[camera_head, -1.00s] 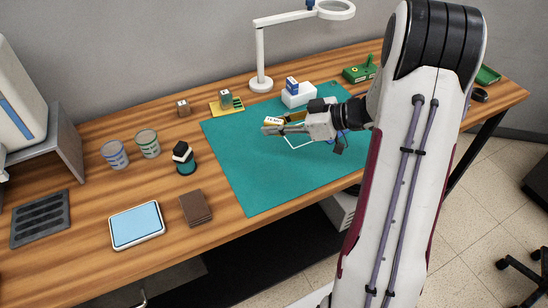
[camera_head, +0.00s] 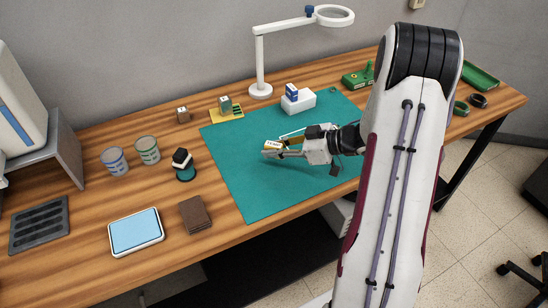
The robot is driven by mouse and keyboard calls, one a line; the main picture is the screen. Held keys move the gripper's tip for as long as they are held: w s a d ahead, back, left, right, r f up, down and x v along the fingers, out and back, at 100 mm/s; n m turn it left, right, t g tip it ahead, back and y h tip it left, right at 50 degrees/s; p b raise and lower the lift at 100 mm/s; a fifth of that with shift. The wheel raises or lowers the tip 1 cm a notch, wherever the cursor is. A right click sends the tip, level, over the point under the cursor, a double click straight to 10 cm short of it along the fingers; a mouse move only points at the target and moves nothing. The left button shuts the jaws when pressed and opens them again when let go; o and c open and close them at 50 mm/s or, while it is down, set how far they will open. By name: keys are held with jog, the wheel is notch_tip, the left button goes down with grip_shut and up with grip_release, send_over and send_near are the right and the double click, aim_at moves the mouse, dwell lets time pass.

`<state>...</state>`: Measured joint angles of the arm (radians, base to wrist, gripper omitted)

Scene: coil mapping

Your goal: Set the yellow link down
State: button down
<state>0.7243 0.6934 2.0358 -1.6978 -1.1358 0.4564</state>
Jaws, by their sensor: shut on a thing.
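The yellow link (camera_head: 271,146) is a small yellow piece with a white, dark-lettered face. My gripper (camera_head: 270,149) is shut on it, over the left-middle part of the teal mat (camera_head: 225,175). The fingers hide part of the link. I cannot tell whether the link touches the mat or is a little above it.
A white block (camera_head: 300,104) carrying a blue-and-white piece stands on the mat's far part. A lamp (camera_head: 261,90) and a yellow board (camera_head: 227,115) with a grey piece stand behind. A dark-topped teal item (camera_head: 184,172) and a brown wallet-like thing (camera_head: 195,215) lie left. The mat's front is clear.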

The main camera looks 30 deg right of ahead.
aim_at(274, 165)
jog(key=shift+f, duration=1.85)
jog(key=shift+f, duration=0.1)
jog(key=c, duration=1.9)
grip_release()
jog(key=shift+v, duration=6.05)
jog(key=shift+w, duration=0.1)
